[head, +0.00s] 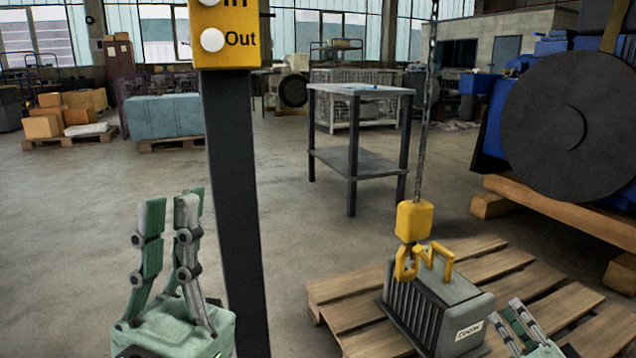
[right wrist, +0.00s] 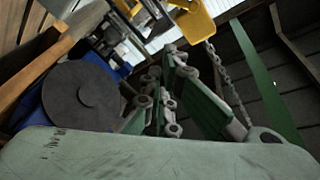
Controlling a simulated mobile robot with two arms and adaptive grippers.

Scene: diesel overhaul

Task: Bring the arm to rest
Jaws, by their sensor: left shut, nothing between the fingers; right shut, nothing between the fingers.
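My left gripper (head: 170,205) points upward at the lower left of the head view, shut and empty, to the left of a dark post. My right gripper (head: 507,312) is at the lower right of the head view, partly cut off by the frame edge, in front of the right side of a grey ribbed block. In the right wrist view the fingers of my right gripper (right wrist: 172,62) show, shut with nothing between them. The yellow hoist hook (head: 412,262) hangs on a chain at the block's yellow lifting eye (head: 437,262); whether it is engaged I cannot tell.
The grey block (head: 415,315) sits on a wooden pallet (head: 345,290). A dark post (head: 232,200) carries a yellow button box (head: 225,55) marked "Out". A metal table (head: 360,92) stands behind. A blue engine with a dark disc (head: 570,125) rests on timbers at right. Open floor lies at left.

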